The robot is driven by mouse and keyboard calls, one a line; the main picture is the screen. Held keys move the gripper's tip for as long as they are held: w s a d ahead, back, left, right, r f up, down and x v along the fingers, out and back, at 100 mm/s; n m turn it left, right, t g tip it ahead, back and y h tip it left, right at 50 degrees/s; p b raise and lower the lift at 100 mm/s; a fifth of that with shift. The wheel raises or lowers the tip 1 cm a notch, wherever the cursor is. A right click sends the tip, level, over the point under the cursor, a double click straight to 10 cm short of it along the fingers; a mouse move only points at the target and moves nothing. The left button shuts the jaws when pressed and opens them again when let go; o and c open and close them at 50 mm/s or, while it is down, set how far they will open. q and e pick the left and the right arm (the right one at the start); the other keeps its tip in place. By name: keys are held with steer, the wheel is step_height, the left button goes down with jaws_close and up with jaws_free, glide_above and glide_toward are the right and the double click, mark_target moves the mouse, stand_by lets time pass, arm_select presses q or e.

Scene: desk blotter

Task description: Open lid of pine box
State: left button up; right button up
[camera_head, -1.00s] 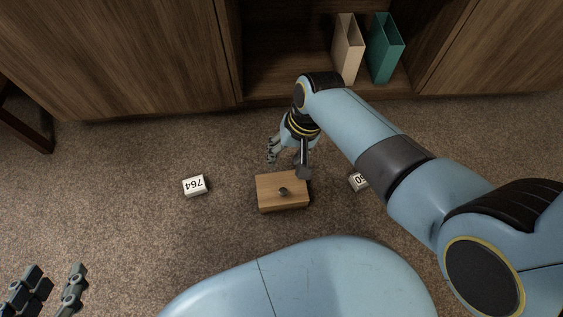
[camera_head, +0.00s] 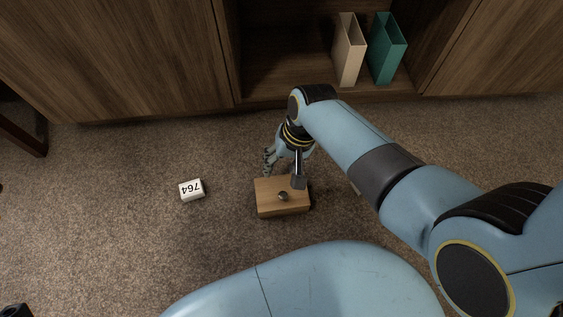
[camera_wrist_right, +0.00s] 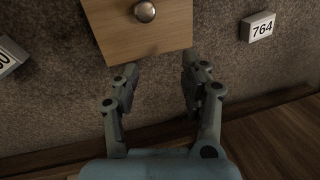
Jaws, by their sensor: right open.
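The pine box (camera_head: 270,196) sits on the brown carpet in front of my body, its lid closed. A round metal knob (camera_head: 283,196) stands on the lid. The box (camera_wrist_right: 140,43) and its knob (camera_wrist_right: 145,11) also show at the top of the right wrist view. My right gripper (camera_head: 267,163) is at the box's far edge, partly hidden by its own wrist. In the right wrist view its fingers (camera_wrist_right: 158,84) are apart and empty, short of the knob. At the bottom left corner only a small dark piece of my left gripper (camera_head: 14,311) shows.
A white block marked 764 (camera_head: 191,190) lies left of the box. Another white block (camera_wrist_right: 8,55) is mostly hidden by my right arm in the head view. Beige (camera_head: 348,50) and teal (camera_head: 386,48) holders stand in the wooden cabinet behind.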

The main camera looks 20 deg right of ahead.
jaws_close()
stand_by(0.6)
jaws_free()
steer(key=shift+r, duration=0.15)
steer(key=v, duration=1.1)
steer(key=shift+d+r, duration=0.15)
steer(key=shift+r, duration=0.2)
